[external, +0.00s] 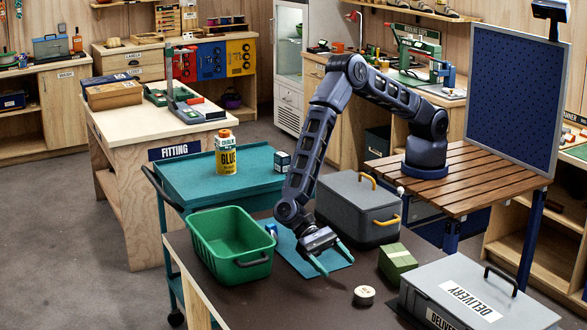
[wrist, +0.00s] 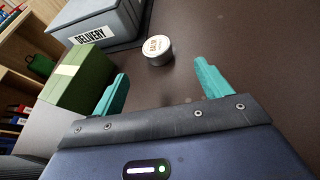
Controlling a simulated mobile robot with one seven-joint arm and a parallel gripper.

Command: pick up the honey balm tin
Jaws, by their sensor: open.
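A small round tin with a pale lid (external: 364,295), which looks like the honey balm tin, stands on the dark tabletop near its front. It also shows in the wrist view (wrist: 158,50), ahead of my fingers and between their lines; its label is too small to read surely. My gripper (external: 334,267) is open and empty, with teal fingers spread apart. It is low over the table, behind and left of the tin in the external view, apart from it. In the wrist view the gripper (wrist: 160,90) has nothing between its fingertips.
A green box (external: 397,262) stands close behind the tin, left of the fingers in the wrist view. A grey DELIVERY case (external: 470,295) is to the right. A green bin (external: 230,245), a blue mat (external: 300,258) and a grey cooler (external: 355,210) are nearby. Bare tabletop surrounds the tin's left side.

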